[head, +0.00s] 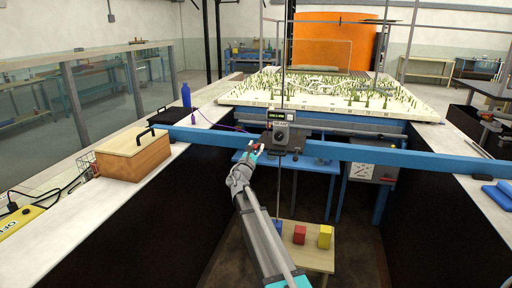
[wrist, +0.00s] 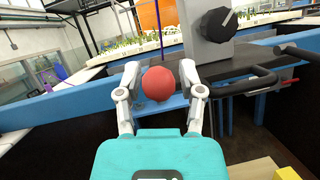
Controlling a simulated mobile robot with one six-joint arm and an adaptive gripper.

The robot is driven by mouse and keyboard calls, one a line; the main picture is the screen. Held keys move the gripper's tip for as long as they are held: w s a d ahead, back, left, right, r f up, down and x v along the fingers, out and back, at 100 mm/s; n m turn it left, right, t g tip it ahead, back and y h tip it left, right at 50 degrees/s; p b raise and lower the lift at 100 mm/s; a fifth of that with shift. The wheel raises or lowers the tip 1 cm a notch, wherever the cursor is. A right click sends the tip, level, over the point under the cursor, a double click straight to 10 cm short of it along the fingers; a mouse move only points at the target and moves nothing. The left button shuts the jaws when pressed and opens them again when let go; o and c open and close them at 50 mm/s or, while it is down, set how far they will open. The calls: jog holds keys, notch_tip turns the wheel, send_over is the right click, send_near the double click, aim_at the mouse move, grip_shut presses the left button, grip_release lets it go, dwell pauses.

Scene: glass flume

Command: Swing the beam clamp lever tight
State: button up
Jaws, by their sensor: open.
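A dark carriage (head: 290,152) with a round dial sits on the blue beam (head: 400,160). In the wrist view a round red ball knob (wrist: 158,84), apparently the end of the clamp lever, shows between my fingertips. The lever's shaft is hidden behind the ball. My gripper (wrist: 159,82) is open, with one finger on each side of the knob; I cannot tell whether either touches it. In the head view my gripper (head: 254,153) is at the carriage's left end, just in front of the beam. The carriage's grey block and black dial (wrist: 216,24) stand right of the knob.
Dark bar handles (wrist: 250,83) project right of my gripper. A thin upright rod (head: 283,70) rises from the carriage. A wooden box (head: 133,158) stands on the left ledge. A low table with coloured blocks (head: 325,236) is below, right of my arm.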

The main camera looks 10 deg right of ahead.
grip_shut()
